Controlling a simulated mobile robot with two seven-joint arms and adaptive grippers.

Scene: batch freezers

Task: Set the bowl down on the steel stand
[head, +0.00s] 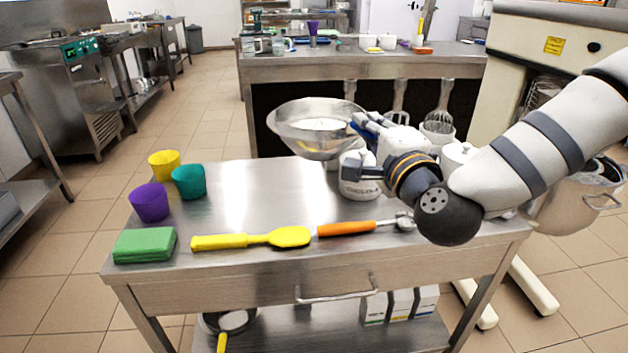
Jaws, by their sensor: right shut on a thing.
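The bowl (292,128) is wide, steel and shiny, with something white inside. My right gripper (362,128) is shut on its right rim and holds it roughly level. The bowl appears raised over the far edge of the steel stand (250,205), a steel table with a drawer; the exact gap below it is hard to tell. My right arm comes in from the right, across the stand's right side. My left gripper is not in view.
On the stand are yellow (164,166), teal (189,183) and purple (150,203) cups, a green block (145,245), a yellow spatula (252,239), an orange-handled scoop (347,228) and a white canister (360,188). The stand's middle is clear.

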